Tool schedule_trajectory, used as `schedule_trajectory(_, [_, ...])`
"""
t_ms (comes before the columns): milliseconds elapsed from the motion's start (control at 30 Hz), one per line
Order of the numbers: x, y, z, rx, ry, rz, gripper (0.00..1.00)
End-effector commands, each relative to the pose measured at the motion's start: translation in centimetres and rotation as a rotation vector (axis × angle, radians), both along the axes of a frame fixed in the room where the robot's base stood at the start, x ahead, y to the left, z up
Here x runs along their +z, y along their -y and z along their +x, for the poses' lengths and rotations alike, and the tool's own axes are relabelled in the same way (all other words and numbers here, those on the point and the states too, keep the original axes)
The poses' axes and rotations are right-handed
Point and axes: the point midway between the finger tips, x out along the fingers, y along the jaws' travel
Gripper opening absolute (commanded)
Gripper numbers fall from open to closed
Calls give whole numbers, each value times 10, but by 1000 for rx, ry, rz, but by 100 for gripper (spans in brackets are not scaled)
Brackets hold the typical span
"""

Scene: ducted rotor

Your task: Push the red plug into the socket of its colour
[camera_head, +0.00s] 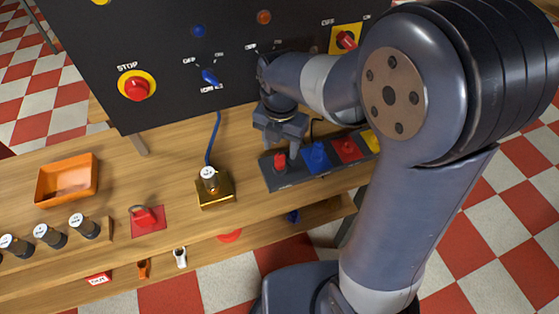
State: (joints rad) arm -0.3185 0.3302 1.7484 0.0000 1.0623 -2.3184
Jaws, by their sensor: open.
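A red plug (280,160) stands at the left end of a dark strip (288,183) on the bench. To its right the strip carries a blue socket (316,156), a red socket (347,150) and a yellow socket (374,139), the last partly hidden by my arm. My gripper (284,143) points down at the left end of the strip, open. One finger shows just right of the red plug. I cannot tell whether the fingers touch it.
A black panel (150,40) with a red stop button (137,87) rises behind the bench. Left of the strip are a brass block (215,192) with a blue cable, a red padlock-like piece (145,217) and an orange tray (67,178). Bare wood lies between them.

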Motion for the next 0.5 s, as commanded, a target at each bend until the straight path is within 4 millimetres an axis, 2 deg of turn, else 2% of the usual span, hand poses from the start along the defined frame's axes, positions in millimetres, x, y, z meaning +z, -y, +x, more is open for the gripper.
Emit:
schedule_trajectory(300, [-44,-2,-2,0,-4,-1,50])
schedule_trajectory(500, [-51,-2,-2,0,0,0,50])
